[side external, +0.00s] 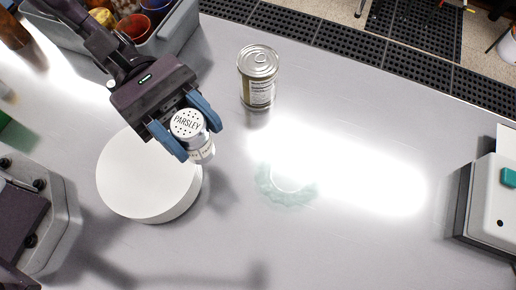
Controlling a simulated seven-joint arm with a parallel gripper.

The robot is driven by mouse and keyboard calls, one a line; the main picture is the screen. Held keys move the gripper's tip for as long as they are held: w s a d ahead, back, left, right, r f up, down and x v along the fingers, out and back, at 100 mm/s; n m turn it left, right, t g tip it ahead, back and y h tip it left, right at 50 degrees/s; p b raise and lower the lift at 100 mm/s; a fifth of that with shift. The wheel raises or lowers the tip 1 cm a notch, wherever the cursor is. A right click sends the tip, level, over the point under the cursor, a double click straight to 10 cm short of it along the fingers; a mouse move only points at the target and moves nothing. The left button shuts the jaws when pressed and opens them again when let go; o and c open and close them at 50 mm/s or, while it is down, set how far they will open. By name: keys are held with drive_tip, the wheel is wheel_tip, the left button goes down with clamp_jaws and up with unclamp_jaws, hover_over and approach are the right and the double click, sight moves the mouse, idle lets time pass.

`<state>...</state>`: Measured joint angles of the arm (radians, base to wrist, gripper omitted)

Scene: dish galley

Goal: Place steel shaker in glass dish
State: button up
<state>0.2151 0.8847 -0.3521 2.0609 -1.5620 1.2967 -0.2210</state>
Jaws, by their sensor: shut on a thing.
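The steel shaker (203,148) has a white perforated lid marked PARSLEY. My gripper (186,130) with blue fingers is shut on it. It holds the shaker above the right edge of a white round block (140,180). The glass dish (284,188) is clear and greenish, lies on the grey counter right of and below the shaker, and is partly washed out by a bright glare. The dish looks empty, though the glare hides much of its upper side.
A tin can (258,77) stands upright above the dish. A grey bin (178,30) with bowls is at the upper left. A white device (494,205) sits at the right edge. The counter (340,250) below the dish is clear. Black matting (340,45) lies beyond the counter.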

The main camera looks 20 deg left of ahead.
drive_tip(key=shift+w+d+f, duration=1.05)
drive_tip(key=shift+d+f, duration=0.45)
drive_tip(key=shift+f, duration=0.45)
drive_tip(key=shift+w+d+f, duration=1)
drive_tip(key=shift+d+f, duration=0.55)
drive_tip(key=shift+f, duration=0.45)
drive_tip(key=shift+w+d+f, duration=1.05)
drive_tip(key=shift+d+f, duration=0.45)
drive_tip(key=shift+f, duration=0.45)
drive_tip(key=shift+f, duration=0.2)
drive_tip(key=shift+f, duration=0.3)
drive_tip(key=o, duration=1)
drive_tip(key=shift+c, duration=0.2)
drive_tip(key=shift+r, duration=0.1)
